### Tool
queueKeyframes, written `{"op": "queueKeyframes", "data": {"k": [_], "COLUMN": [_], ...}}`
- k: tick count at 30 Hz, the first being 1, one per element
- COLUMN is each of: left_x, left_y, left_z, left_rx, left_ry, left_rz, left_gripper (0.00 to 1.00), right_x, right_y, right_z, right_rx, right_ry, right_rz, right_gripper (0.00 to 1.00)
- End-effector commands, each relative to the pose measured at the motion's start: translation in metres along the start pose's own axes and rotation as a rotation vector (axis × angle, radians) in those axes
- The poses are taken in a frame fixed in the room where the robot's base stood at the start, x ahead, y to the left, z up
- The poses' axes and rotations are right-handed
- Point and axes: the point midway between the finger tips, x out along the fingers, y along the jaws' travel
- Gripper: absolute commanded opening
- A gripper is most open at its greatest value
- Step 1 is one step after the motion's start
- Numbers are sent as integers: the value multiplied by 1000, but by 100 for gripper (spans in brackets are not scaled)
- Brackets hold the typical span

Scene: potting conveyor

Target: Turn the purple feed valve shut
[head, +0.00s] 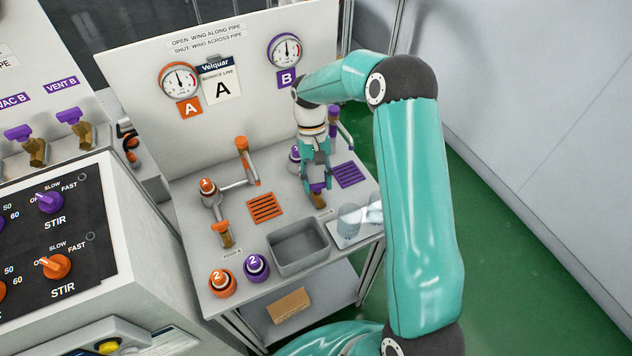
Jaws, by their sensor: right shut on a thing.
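The purple feed valve (319,189) stands at the front right of the white bench, a purple wing on a brass body. My right gripper (317,183) points down over it from behind and is shut on its wing. The fingers cover much of the wing, so I cannot tell whether it lies along or across the pipe. The matching orange feed valve (222,230) stands to the left. A sign on the back panel reads open wing along pipe, shut wing across pipe. My left gripper is not in view.
A grey bin (298,248) and clear glassware (349,220) stand close in front of the valve. A purple bottle (295,154) and a purple-handled pipe (335,118) are close behind my right gripper. Orange (222,283) and purple (256,268) capped bottles stand at the front edge.

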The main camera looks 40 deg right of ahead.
Motion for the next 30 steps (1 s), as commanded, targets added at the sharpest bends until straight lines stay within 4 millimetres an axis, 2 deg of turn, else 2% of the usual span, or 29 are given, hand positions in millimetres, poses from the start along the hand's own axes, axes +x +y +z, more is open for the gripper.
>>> {"op": "queueKeyframes", "data": {"k": [12,28,29,30], "left_x": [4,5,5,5], "left_y": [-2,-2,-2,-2], "left_z": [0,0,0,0], "left_rx": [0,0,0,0], "left_ry": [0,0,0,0], "left_rz": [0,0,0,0], "left_gripper": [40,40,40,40], "right_x": [-4,-4,-4,-4], "right_y": [-3,-3,-3,-3], "right_z": [-4,-4,-4,-3], "right_rx": [-192,-216,-216,-216], "right_ry": [20,20,20,19], "right_rz": [76,87,87,87], "right_gripper": [8,8,46,52]}}
